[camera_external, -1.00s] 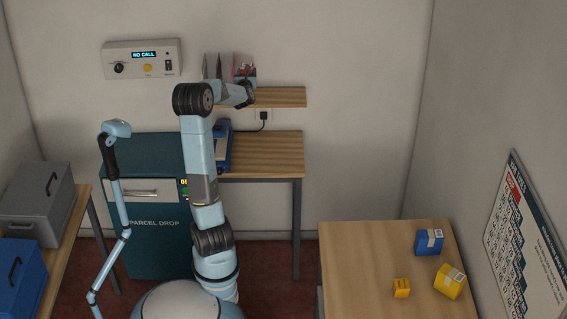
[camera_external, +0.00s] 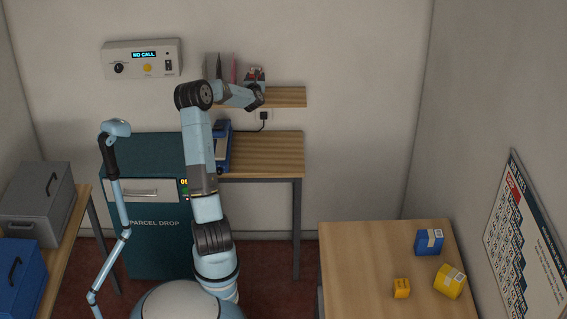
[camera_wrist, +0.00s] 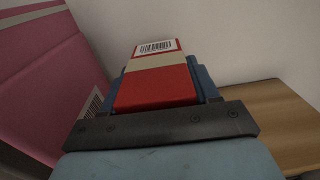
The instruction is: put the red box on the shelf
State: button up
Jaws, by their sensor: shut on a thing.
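The red box (camera_wrist: 157,88) has a beige band and a white barcode label. My gripper (camera_wrist: 160,80) is shut on it, with a blue finger on each side. In the external view a bit of the red box (camera_external: 261,73) shows at my gripper (camera_external: 256,86), level with the wooden shelf (camera_external: 288,97) on the back wall. The shelf's bare wood (camera_wrist: 275,115) shows at the right in the wrist view. I cannot tell whether the box touches the shelf; its underside is hidden.
A pink upright item (camera_wrist: 45,75) stands close on the left in the wrist view, beside a grey item (camera_external: 213,67) on the shelf. The shelf's right end is clear. A plug and cable (camera_external: 264,117) hang below. Blue and yellow boxes (camera_external: 429,242) lie on the right table.

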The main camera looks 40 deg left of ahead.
jog(key=shift+w+a+f, duration=0.1)
jog(key=shift+w+f, duration=0.15)
jog(key=shift+f, duration=1.6)
jog(key=shift+f, duration=0.1)
jog(key=o, duration=1.2)
jog(key=v, duration=1.2)
